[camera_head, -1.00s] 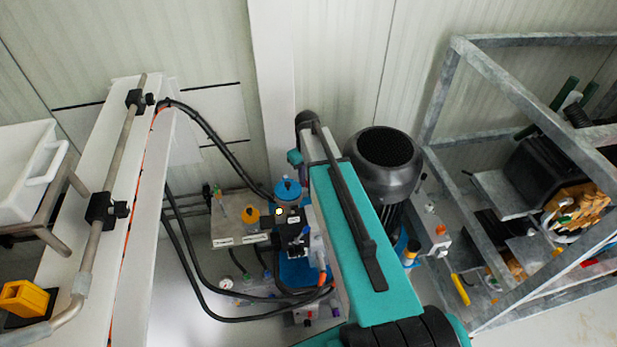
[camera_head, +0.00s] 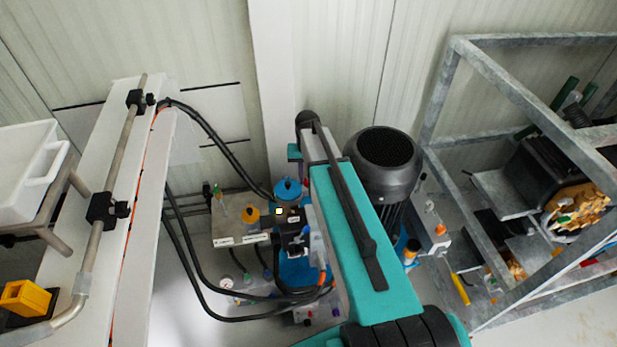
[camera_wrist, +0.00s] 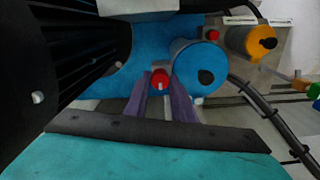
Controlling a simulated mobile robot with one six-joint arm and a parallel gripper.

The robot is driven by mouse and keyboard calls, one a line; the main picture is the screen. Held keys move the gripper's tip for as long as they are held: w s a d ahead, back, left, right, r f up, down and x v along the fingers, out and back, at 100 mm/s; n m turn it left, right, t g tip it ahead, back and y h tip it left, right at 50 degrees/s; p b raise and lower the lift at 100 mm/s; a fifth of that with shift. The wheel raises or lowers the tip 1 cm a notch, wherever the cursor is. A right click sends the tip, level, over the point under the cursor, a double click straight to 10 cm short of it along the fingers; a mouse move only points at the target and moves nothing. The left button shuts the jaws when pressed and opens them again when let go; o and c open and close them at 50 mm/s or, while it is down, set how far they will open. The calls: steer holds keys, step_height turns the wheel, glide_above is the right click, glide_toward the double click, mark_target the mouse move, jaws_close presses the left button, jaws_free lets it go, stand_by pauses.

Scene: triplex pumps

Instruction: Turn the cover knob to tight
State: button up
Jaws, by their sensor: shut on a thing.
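A small red knob (camera_wrist: 160,78) with a pale line on its face shows in the wrist view, at the edge of blue pump parts; it appears to be the cover knob. My gripper (camera_wrist: 162,84) has its two purple fingers on either side of this knob and is shut on it. In the head view my teal arm reaches over the pump's right side. The knob and fingertips cannot be made out there. No tight or loose marking is readable.
A blue cylinder (camera_wrist: 205,62) with a dark round spot stands just right of the knob. A yellow cap (camera_wrist: 250,42) lies farther right. Black hoses (camera_head: 262,298) loop in front of the pump. A dark motor (camera_head: 385,165) and metal frame (camera_head: 440,95) stand right of my arm.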

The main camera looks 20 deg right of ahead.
mark_target(307, 180)
stand_by(0.3)
steer(key=o, duration=1.1)
steer(key=shift+c, duration=0.2)
steer(key=shift+r, duration=0.15)
step_height(307, 180, up, 14)
steer(key=b, duration=0.1)
steer(key=shift+f, duration=0.25)
steer(key=shift+r, duration=0.1)
